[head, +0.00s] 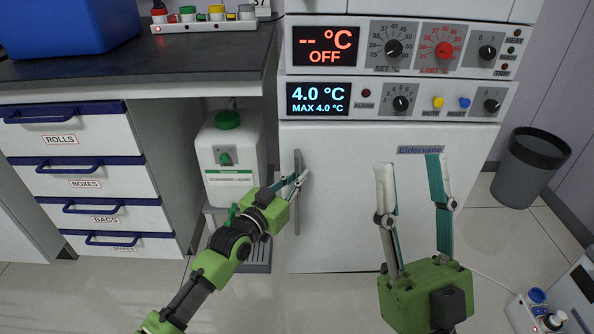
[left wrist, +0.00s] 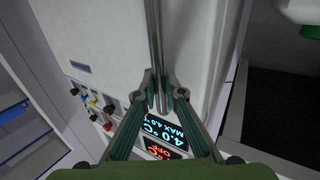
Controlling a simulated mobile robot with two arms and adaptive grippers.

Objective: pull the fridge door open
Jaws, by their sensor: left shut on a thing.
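The white fridge door (head: 345,235) stands below the control panels in the head view and looks closed. Its long grey vertical handle (head: 297,210) is near the door's left edge. My left gripper (head: 299,178) is at the upper part of the handle, with its fingers shut around it. In the left wrist view the handle (left wrist: 158,50) runs between the two fingertips of the left gripper (left wrist: 159,95). My right gripper (head: 411,175) is open and empty, pointing up in front of the door, its two fingers well apart.
A white canister (head: 228,160) with a green cap stands left of the fridge, under the dark worktop (head: 180,62). A drawer unit (head: 90,180) is further left. A dark bin (head: 530,165) stands at the right. The floor before the fridge is mostly clear.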

